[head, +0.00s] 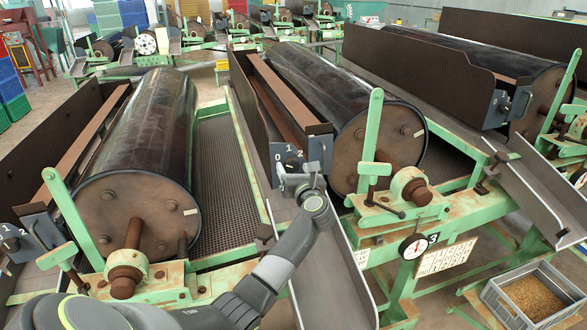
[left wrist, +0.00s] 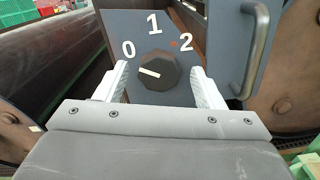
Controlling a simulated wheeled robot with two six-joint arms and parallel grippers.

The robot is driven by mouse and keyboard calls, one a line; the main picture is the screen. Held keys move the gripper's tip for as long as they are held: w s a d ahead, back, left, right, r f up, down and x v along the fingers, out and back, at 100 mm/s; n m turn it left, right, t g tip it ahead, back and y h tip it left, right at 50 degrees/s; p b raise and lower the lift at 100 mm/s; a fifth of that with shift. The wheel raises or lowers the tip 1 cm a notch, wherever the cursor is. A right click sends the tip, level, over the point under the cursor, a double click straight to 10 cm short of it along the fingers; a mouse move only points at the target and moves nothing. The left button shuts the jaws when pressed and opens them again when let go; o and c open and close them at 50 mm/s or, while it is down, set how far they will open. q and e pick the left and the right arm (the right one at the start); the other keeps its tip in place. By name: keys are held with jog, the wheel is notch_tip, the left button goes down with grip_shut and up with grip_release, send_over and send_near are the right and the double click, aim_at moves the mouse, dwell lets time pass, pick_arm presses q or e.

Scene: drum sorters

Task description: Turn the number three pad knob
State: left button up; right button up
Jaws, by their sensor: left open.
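A dark faceted knob (left wrist: 157,70) with a white pointer bar sits on a grey-blue plate (left wrist: 145,25) marked 0, 1 and 2. Its pointer is turned toward the 0 side. In the head view the same plate (head: 318,150) is at the front end of the middle drum sorter; my gripper partly hides it. My left gripper (head: 292,176) is open in front of the plate. In the left wrist view its white fingers (left wrist: 162,88) stand on either side of the knob, with gaps visible. A black 3 (head: 433,238) beside a round dial (head: 413,246) marks this sorter's frame.
A metal handle (left wrist: 252,50) juts out right of the knob plate. The middle drum (head: 335,85), left drum (head: 150,130) and their green frames stand close by. Another numbered plate (head: 22,240) is at far left. A grey crate of grain (head: 490,293) is at lower right.

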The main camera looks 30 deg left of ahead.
pick_arm(q)
jog(key=shift+w+a, duration=0.25)
jog(key=shift+a, duration=0.05)
jog(key=shift+c, duration=0.2)
